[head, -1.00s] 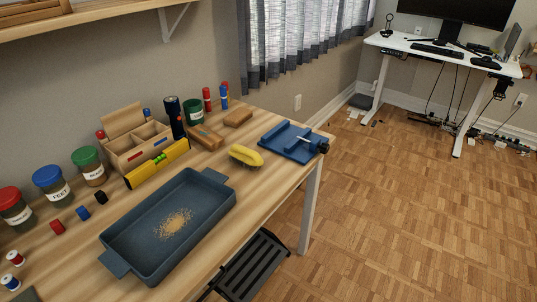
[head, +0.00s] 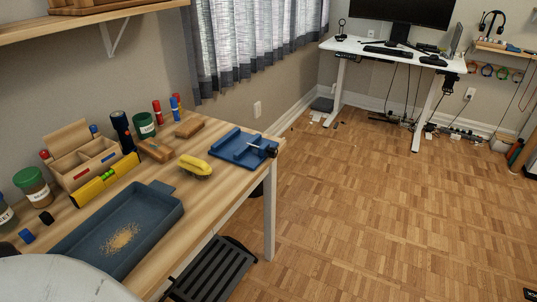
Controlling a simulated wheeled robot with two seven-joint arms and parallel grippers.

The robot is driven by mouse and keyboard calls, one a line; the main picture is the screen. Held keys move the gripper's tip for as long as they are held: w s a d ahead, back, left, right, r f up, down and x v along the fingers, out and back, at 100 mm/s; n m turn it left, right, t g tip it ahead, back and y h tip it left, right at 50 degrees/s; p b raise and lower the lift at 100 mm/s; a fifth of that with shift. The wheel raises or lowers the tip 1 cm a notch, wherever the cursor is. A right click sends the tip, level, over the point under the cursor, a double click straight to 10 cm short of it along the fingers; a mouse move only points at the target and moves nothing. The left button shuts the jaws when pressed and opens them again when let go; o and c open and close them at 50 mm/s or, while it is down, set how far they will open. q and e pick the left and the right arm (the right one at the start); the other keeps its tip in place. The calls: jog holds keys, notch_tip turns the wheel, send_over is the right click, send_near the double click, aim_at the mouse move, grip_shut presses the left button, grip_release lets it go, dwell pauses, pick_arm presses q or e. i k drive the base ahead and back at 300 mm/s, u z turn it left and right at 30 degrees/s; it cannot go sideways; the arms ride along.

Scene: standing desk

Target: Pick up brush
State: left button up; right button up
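A yellow brush (head: 195,166) with dark bristles lies on the wooden desk, between the blue-grey tray and a blue holder. The tray (head: 170,213) holds a patch of tan crumbs or dust. A pale, rounded surface covers the lower left corner and hides the tray's near end; it may be part of my arm. Neither gripper shows in the head view.
The blue holder (head: 235,147) sits by the desk's right end. Wooden blocks (head: 154,150), a yellow level (head: 105,180), jars and an organizer box (head: 82,154) line the wall side. A black slatted step (head: 212,270) stands below. The parquet floor (head: 390,215) at right is open.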

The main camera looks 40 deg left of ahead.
aim_at(199, 167)
jog(key=z, duration=0.15)
jog(key=i, duration=3.05)
jog(key=u, duration=4.35)
